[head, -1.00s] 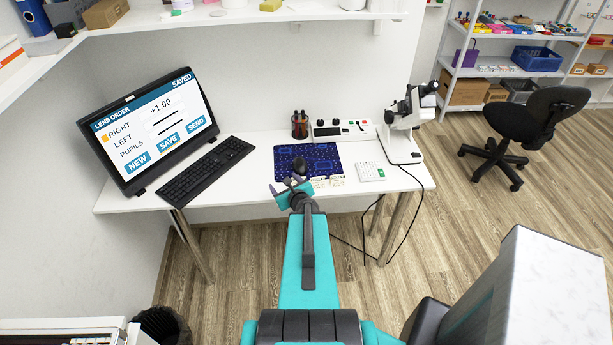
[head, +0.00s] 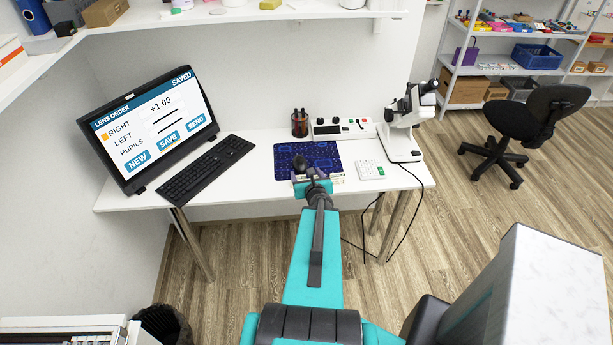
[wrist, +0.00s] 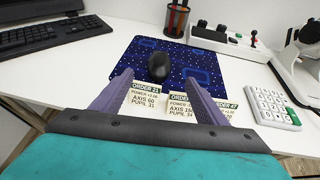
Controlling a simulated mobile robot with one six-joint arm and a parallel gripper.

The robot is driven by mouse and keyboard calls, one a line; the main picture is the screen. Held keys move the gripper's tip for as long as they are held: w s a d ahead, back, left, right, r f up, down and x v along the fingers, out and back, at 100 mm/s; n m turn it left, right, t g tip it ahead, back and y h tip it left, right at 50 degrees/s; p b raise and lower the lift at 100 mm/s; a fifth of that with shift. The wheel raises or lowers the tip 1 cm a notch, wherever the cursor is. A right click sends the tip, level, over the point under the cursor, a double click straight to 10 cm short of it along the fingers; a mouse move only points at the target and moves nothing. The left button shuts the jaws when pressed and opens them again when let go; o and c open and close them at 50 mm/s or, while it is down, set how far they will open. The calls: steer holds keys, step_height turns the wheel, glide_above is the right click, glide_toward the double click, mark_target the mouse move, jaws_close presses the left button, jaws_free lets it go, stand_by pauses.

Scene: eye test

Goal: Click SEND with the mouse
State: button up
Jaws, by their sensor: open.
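The black mouse (head: 300,164) lies on the dark blue patterned mouse mat (head: 325,152). In the wrist view the mouse (wrist: 158,67) shows beyond and between the fingertips. My gripper (wrist: 160,76) is open and empty, its two purple fingers apart. In the head view my gripper (head: 312,178) is at the mat's front edge, close to the mouse. The monitor (head: 150,125) shows LENS ORDER, with SAVED at the top right. The SEND button (head: 195,122) is at the lower right of the screen, beside SAVE and NEW. I cannot make out a pointer.
Order cards (wrist: 168,104) lie at the mat's front edge, partly behind my fingers. A keyboard (head: 206,169) is to the left. A white calculator (head: 370,170) and a microscope (head: 407,120) are to the right. A control box (head: 342,128) and a cup (head: 299,124) stand behind the mat.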

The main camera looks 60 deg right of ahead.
mark_target(301, 163)
steer(key=shift+w+d+f+b, duration=0.15)
steer(key=shift+f+b, duration=0.1)
steer(key=shift+b, duration=0.2)
steer(key=b+x, duration=0.2)
steer(key=b, duration=0.3)
steer(key=shift+w+d+f+p, duration=0.1)
steer(key=shift+w+d+p, duration=0.2)
steer(key=shift+w+d, duration=0.25)
steer(key=shift+p+x, duration=0.75)
steer(key=shift+x, duration=4)
steer(key=c, duration=1.2)
steer(key=shift+o, duration=0.2)
steer(key=shift+s+d, duration=0.1)
